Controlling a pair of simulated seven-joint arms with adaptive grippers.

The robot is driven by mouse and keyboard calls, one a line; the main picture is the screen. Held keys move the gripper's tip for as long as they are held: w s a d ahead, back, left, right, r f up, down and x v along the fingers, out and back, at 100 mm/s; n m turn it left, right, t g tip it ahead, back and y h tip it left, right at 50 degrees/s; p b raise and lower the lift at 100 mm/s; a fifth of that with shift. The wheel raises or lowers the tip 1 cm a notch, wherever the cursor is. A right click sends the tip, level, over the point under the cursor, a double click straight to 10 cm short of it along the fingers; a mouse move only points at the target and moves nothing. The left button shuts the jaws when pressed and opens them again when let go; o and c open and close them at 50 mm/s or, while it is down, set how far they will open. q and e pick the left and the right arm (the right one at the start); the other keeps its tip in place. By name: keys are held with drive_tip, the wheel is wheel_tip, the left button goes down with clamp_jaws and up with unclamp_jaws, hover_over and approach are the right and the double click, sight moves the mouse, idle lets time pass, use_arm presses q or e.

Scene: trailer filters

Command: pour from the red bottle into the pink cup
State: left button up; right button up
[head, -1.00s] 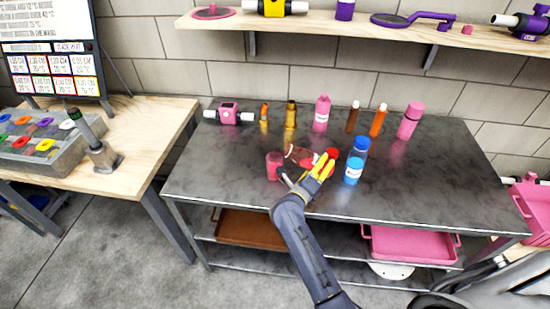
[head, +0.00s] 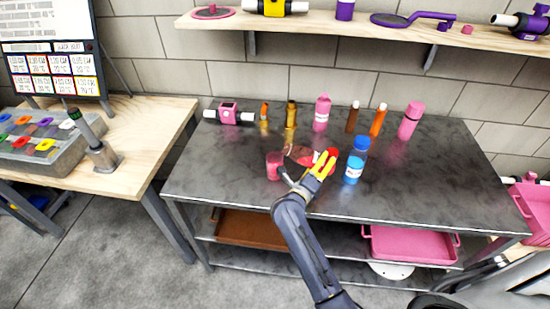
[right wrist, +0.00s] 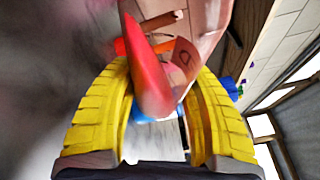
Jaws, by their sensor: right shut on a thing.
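The red bottle (head: 301,155) is tipped over nearly flat above the table, with one end toward the pink cup and a bright red part at its right end. My right gripper (head: 323,164) has its yellow fingers around the right part of this bottle. In the right wrist view the red piece (right wrist: 150,75) lies between the yellow fingers (right wrist: 155,110). The pink cup (head: 273,164) stands upright on the dark table, just left of the bottle. Whether liquid is flowing cannot be told. My left gripper is not in view.
A blue-capped bottle (head: 356,160) stands close to the right of my gripper. A pink bottle (head: 321,115), an orange bottle (head: 378,120) and several others line the back of the dark table (head: 430,180). The table's right and front left are clear.

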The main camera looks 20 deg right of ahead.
drive_tip(key=shift+d+r+n, duration=0.15)
drive_tip(key=shift+r+n, duration=0.35)
drive_tip(key=shift+r, duration=0.15)
idle(0.8)
drive_tip(key=shift+a+r+n+t+h, duration=0.25)
drive_tip(key=shift+r+n+t+h, duration=0.15)
drive_tip(key=shift+r+n, duration=0.35)
idle(1.2)
drive_tip(key=shift+a+r+n+t, duration=0.1)
drive_tip(key=shift+r+n+t, duration=0.2)
drive_tip(key=shift+r+n, duration=0.6)
idle(1.4)
